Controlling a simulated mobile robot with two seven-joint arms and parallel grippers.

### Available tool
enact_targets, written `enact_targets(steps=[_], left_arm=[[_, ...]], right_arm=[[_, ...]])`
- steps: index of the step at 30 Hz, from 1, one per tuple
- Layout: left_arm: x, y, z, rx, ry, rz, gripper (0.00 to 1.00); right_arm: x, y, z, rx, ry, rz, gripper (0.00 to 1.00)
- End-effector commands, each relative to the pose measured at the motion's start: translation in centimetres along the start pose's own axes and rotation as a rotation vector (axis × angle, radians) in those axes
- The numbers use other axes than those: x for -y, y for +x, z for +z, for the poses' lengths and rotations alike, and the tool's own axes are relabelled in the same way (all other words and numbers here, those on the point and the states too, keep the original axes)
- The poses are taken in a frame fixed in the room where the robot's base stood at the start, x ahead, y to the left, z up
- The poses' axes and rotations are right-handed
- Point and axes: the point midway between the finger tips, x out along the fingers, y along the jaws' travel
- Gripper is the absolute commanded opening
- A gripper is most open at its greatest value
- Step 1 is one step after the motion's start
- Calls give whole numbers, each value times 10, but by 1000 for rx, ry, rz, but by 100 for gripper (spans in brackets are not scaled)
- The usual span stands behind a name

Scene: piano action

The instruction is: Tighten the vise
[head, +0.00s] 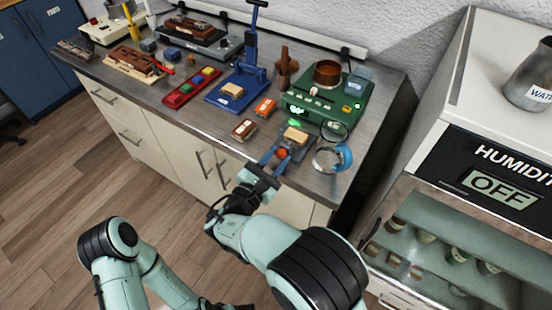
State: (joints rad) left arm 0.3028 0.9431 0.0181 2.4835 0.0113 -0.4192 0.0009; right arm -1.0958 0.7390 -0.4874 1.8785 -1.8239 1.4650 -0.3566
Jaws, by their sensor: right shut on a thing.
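The small grey vise (305,147) stands near the front edge of the bench, towards its right end. A tan wooden block (295,136) sits at the top of the vise; I cannot tell how tightly the jaws hold it. A round orange-red handle (282,153) is at the vise's front. My right gripper (275,157) reaches in from the front, its blue fingers around this handle and shut on it. The fingers hide part of the handle and the vise's front. My left arm shows at the lower left, but its gripper is not in view.
A blue tape roll (345,154) is close on the vise's right, and a green machine (322,98) stands behind. A brown block (244,129) and an orange block (264,107) lie to the left. The humidity cabinet (480,190) stands at the right.

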Motion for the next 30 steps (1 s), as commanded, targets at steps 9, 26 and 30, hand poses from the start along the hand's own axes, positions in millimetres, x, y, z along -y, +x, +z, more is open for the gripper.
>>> enact_targets(steps=[9, 26, 30], left_arm=[[0, 0, 0, 0, 0, 0, 43], [0, -3, 2, 4, -1, -1, 43], [0, -4, 2, 6, -1, -2, 43]], right_arm=[[0, 0, -1, -2, -2, 0, 58], [-1, -66, 0, -3, -3, 5, 58], [-1, -97, 0, -2, -3, 5, 58]])
